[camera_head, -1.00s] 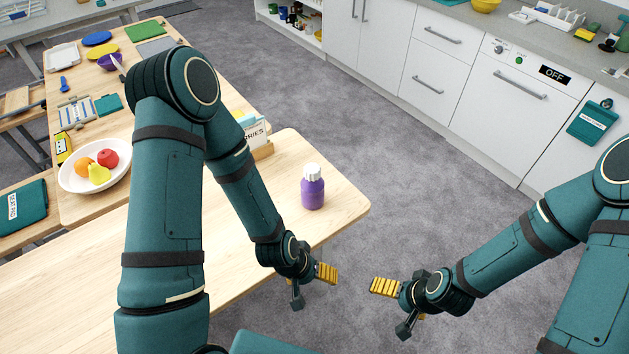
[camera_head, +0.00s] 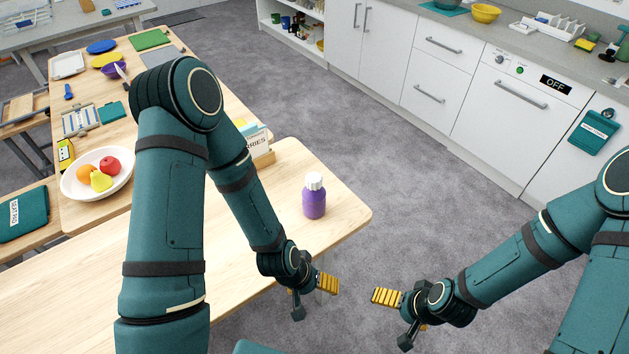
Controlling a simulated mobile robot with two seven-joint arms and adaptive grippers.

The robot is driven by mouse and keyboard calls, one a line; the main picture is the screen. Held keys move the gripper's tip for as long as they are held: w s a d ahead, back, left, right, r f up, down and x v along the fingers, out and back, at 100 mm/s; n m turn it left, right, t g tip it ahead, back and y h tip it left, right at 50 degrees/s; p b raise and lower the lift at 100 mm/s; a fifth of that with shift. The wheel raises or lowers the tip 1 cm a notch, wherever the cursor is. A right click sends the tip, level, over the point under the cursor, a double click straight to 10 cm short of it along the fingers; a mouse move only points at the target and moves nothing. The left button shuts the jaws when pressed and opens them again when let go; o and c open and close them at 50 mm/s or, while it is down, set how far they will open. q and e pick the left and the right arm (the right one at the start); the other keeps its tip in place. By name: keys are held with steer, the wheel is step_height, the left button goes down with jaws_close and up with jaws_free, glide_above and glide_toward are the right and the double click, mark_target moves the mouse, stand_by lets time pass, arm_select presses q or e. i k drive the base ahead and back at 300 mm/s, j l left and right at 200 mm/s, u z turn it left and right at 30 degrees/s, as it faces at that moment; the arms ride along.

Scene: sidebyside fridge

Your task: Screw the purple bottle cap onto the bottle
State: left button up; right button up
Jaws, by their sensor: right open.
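The purple bottle (camera_head: 314,204) stands upright on the wooden table, near its right corner. A white ribbed cap (camera_head: 314,181) sits on top of the bottle; no purple cap shows apart from it. My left gripper (camera_head: 328,284) is in front of the table edge, nearer to me than the bottle and not touching it. One yellow pad shows clearly, and I cannot tell how far its jaws are apart. My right gripper (camera_head: 388,300) is open and empty over the floor, to the right of the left gripper and clear of the table.
The wooden table (camera_head: 330,224) has bare room around the bottle. A card holder (camera_head: 262,158) stands behind it, partly hidden by my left arm. A white fruit bowl (camera_head: 70,186) is at the left. Grey floor (camera_head: 410,190) separates the table from white cabinets (camera_head: 380,45).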

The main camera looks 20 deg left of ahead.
mark_target(313, 202)
steer(key=l+u, duration=0.35)
steer(key=u, duration=0.15)
steer(key=l+u, duration=0.8)
steer(key=u, duration=0.15)
steer(key=i+j+z, duration=0.1)
steer(key=z, duration=0.2)
